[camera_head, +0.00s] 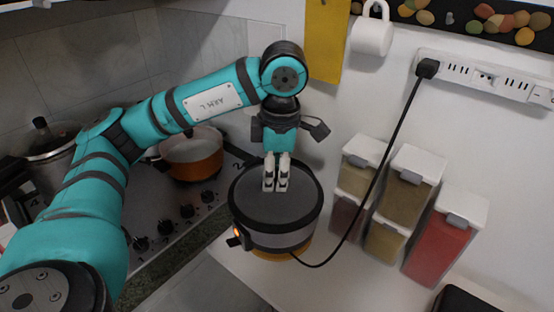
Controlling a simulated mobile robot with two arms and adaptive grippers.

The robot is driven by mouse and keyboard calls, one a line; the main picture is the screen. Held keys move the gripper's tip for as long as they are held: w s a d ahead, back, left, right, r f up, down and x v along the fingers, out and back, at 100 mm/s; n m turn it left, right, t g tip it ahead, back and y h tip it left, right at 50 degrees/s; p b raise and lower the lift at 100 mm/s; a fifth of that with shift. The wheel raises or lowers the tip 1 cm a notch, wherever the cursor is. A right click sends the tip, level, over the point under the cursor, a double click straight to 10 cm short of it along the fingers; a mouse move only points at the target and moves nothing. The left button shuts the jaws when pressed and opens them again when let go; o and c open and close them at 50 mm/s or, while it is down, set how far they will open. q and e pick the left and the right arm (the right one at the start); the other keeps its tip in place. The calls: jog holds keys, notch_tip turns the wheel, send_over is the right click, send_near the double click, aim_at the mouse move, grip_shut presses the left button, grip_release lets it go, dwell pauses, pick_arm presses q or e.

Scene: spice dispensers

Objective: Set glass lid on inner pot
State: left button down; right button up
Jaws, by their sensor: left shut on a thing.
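A round electric pot (283,237) with a dark rim stands on the white counter, a small orange light lit at its front left. A dark grey, smooth round lid (290,208) covers the pot's opening and hides the inner pot. My left gripper (275,186) points straight down over the lid's middle. Its pale fingers are close together and shut on the lid, most likely at its knob, which the fingers hide. I cannot tell whether the lid rests fully on the rim or is just above it. My right gripper is not in view.
Spice dispensers (408,195) are on the wall right of the pot. A black cord (388,137) runs from the power strip (490,78) to the pot. A stove with an orange pan (193,160) and a steel pot (50,165) is at left. A white mug (372,36) hangs above.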

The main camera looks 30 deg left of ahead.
pick_arm(q)
jog(key=w+a, duration=0.1)
jog(key=w, duration=0.1)
jog(key=w+a+p, duration=0.1)
jog(key=w+a, duration=0.1)
jog(key=w, duration=0.1)
jog(key=w+a+p, duration=0.1)
jog(key=w, duration=0.1)
jog(key=shift+w+a+f, duration=0.3)
jog(key=shift+a, duration=0.05)
jog(key=shift+w+a+f, duration=0.1)
jog(key=shift+w+f, duration=0.05)
jog(key=shift+f, duration=0.05)
notch_tip(320, 180, down, 3)
jog(key=shift+r+p, duration=0.1)
jog(key=shift+p, duration=1)
jog(key=shift+f, duration=0.3)
jog(key=c, duration=1)
grip_release()
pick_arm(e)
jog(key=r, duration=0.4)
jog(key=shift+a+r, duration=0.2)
